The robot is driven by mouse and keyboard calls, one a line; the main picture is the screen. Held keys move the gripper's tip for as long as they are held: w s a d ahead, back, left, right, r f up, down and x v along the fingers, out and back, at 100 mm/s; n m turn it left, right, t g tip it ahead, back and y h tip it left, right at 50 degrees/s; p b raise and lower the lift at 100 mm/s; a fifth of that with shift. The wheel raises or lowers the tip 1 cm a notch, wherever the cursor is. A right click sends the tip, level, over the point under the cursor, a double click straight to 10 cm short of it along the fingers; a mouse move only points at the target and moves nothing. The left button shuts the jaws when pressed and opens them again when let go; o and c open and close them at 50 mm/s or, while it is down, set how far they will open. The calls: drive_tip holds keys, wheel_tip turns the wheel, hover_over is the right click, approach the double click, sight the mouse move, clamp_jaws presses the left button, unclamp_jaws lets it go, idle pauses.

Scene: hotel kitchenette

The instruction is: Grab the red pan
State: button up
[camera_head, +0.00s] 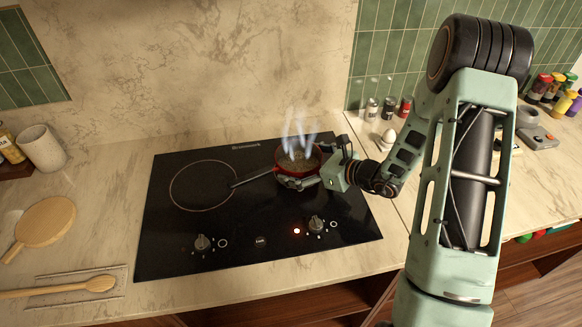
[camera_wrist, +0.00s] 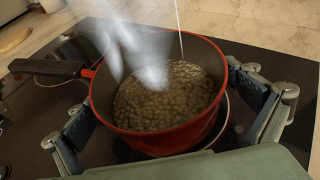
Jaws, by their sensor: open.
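The red pan (camera_head: 299,161) sits on the right rear area of the black cooktop, with its dark handle pointing left. It holds bubbling liquid and steam rises from it. In the wrist view the red pan (camera_wrist: 165,140) fills the middle, its black handle (camera_wrist: 48,68) reaching to the upper left. My gripper (camera_head: 318,171) is at the pan's right side, low against the cooktop. In the wrist view its open fingers (camera_wrist: 165,108) stand on both sides of the pan's body. I cannot tell whether either finger touches the pan.
The black cooktop (camera_head: 260,225) has an empty left burner ring (camera_head: 202,185) and front knobs (camera_head: 316,224). A red light glows beside the right knob. A round wooden board (camera_head: 45,222), wooden spoon (camera_head: 98,284) and cup (camera_head: 41,148) are at left. Spice jars (camera_head: 388,108) and an egg (camera_head: 389,136) stand behind my arm.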

drive_tip(key=shift+w+a+f, duration=0.15)
drive_tip(key=shift+w+a, duration=0.1)
drive_tip(key=shift+a, duration=0.05)
drive_tip(key=c, duration=1.8)
drive_tip(key=shift+c, duration=0.2)
